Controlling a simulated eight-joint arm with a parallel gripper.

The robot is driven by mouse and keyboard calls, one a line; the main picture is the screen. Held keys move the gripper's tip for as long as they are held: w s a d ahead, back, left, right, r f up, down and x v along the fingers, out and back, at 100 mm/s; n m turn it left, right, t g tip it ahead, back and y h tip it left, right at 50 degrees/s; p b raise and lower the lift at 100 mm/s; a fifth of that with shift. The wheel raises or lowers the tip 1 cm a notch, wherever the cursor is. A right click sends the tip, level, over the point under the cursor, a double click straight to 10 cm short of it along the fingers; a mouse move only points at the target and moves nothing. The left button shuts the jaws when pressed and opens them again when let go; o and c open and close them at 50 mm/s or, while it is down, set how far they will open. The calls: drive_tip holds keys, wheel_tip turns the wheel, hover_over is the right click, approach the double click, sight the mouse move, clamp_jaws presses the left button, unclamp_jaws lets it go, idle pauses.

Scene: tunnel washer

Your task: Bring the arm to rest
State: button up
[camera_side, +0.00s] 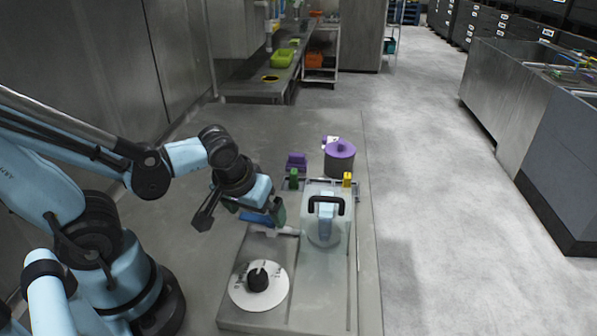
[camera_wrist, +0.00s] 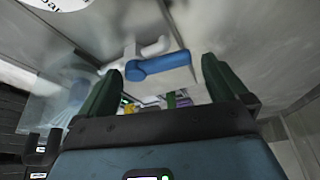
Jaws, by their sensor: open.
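My gripper (camera_side: 268,213) is at the left side of the clear box, low over the grey work surface (camera_side: 300,312). In the wrist view my gripper (camera_wrist: 161,68) shows two dark green fingers spread apart. A blue bar (camera_wrist: 157,66) on a white fitting (camera_wrist: 153,47) appears in the space between the fingertips. The blue bar (camera_side: 256,217) also shows beside my gripper in the side view. I cannot tell whether the fingers touch it.
A clear box (camera_side: 313,262) with a black handle stands to the right. A white dial with a black knob (camera_side: 258,277) lies in front. A purple-lidded pot (camera_side: 340,158), a green block (camera_side: 293,179) and a yellow block (camera_side: 347,180) stand behind. The floor at right is clear.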

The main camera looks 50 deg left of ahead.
drive_tip(key=shift+w+a+m+h, duration=0.2)
drive_tip(key=shift+m+h, duration=0.1)
drive_tip(key=shift+m, duration=0.55)
drive_tip(key=shift+w+a+m+h, duration=0.15)
drive_tip(key=shift+m+h, duration=0.15)
drive_tip(key=shift+m, duration=0.55)
drive_tip(key=shift+w+a+m+t+h, duration=0.1)
drive_tip(key=shift+w+m+t+h, duration=0.2)
drive_tip(key=shift+m, duration=0.45)
drive_tip(key=shift+w+m+h, duration=0.1)
drive_tip(key=shift+m+h, duration=0.3)
drive_tip(key=shift+m, duration=0.35)
idle(2.2)
drive_tip(key=shift+d+r, duration=0.3)
drive_tip(key=s+d+r+n+g+y, duration=0.1)
drive_tip(key=s+d+r+n+y, duration=0.3)
drive_tip(key=r+n, duration=0.5)
drive_tip(key=shift+m+h, duration=0.3)
drive_tip(key=shift+h, duration=0.1)
drive_tip(key=shift+s+a+x, duration=0.15)
drive_tip(key=shift+x, duration=1.55)
drive_tip(key=shift+s+a+x, duration=0.1)
drive_tip(key=shift+s+x, duration=0.05)
drive_tip(key=shift+x, duration=1.55)
drive_tip(key=shift+s+a+x, duration=0.15)
drive_tip(key=shift+x, duration=1.55)
drive_tip(key=shift+f, duration=0.1)
